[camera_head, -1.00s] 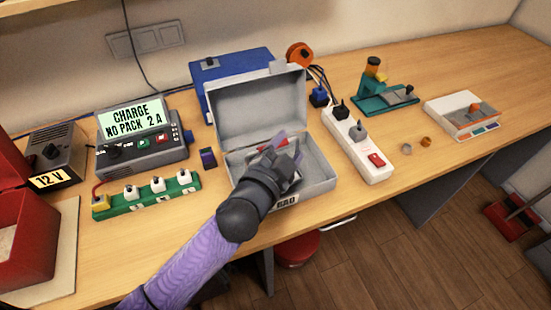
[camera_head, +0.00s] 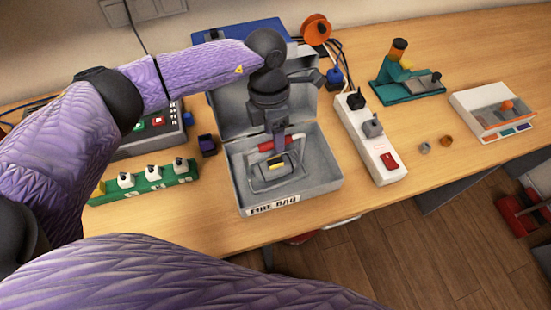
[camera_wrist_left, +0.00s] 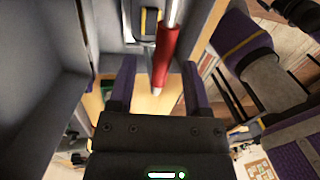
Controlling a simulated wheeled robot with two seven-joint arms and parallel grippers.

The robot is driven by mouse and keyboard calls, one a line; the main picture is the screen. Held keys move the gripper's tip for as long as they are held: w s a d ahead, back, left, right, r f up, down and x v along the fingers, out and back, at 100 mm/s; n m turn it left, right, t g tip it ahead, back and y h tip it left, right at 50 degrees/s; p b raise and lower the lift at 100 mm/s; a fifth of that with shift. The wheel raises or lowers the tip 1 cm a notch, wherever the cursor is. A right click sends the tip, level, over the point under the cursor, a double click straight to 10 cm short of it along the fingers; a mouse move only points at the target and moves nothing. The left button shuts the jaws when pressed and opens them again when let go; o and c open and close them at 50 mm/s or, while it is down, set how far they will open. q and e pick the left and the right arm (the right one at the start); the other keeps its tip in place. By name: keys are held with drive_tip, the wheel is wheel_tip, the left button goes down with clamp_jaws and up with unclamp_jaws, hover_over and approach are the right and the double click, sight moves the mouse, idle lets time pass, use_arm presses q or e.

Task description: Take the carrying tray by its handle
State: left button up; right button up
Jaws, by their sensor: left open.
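A grey metal box (camera_head: 325,180) stands open on the bench, its lid raised at the back. Inside it sits a small grey carrying tray (camera_head: 292,180) with a yellow-marked piece on it. The tray's red handle (camera_head: 262,147) lies across the top of the tray. My left gripper (camera_head: 276,148) points down over the handle, open. In the left wrist view the red handle (camera_wrist_left: 166,52) shows between and ahead of the two spread fingers (camera_wrist_left: 160,82); I cannot tell whether they touch it. My right gripper is not in view.
A white power strip (camera_head: 378,145) with plugs stands right of the box. A green strip (camera_head: 145,182) and a charger (camera_head: 155,130) stand on the left. A teal fixture (camera_head: 408,85) and a white scale-like box (camera_head: 495,110) are further right.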

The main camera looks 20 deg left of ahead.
use_arm(q)
drive_tip(key=f, duration=0.3)
drive_tip(key=shift+s+d, duration=0.25)
drive_tip(key=shift+s, duration=0.05)
drive_tip(key=shift+r, duration=0.1)
clamp_jaws()
idle(0.9)
